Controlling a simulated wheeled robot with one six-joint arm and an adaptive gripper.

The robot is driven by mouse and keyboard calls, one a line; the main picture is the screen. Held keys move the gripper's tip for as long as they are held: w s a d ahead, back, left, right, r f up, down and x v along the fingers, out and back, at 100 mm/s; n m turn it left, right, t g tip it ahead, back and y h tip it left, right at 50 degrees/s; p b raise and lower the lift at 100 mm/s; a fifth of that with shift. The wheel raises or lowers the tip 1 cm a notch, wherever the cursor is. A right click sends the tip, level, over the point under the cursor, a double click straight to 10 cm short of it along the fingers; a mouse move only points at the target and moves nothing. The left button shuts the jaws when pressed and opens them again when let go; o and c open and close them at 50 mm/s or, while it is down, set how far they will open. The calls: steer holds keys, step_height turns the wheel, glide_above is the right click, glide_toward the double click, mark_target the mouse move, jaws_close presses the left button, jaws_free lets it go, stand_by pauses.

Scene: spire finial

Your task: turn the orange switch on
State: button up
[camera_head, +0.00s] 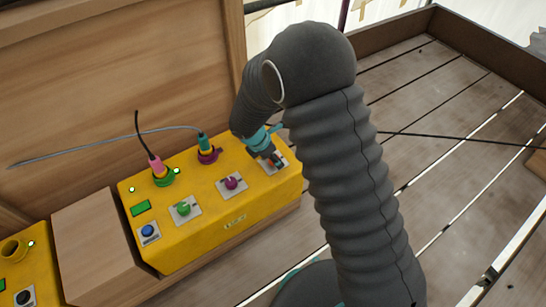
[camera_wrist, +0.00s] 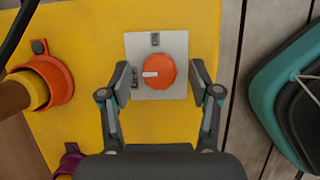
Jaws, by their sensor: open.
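The orange switch (camera_wrist: 165,72) is a round knob on a light grey plate (camera_wrist: 145,48) on the yellow panel. Its white pointer points left, toward a dark mark on the plate; another mark sits at the top of the plate. My gripper (camera_wrist: 160,73) is open, with one finger on each side of the knob.
An orange socket (camera_wrist: 62,78) with a plug is left of the switch. A wooden wall (camera_head: 100,90) rises behind.

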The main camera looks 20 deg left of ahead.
steer(key=shift+w+f, duration=0.1)
steer(key=shift+f, duration=0.1)
steer(key=c, duration=1.1)
steer(key=shift+c, duration=0.2)
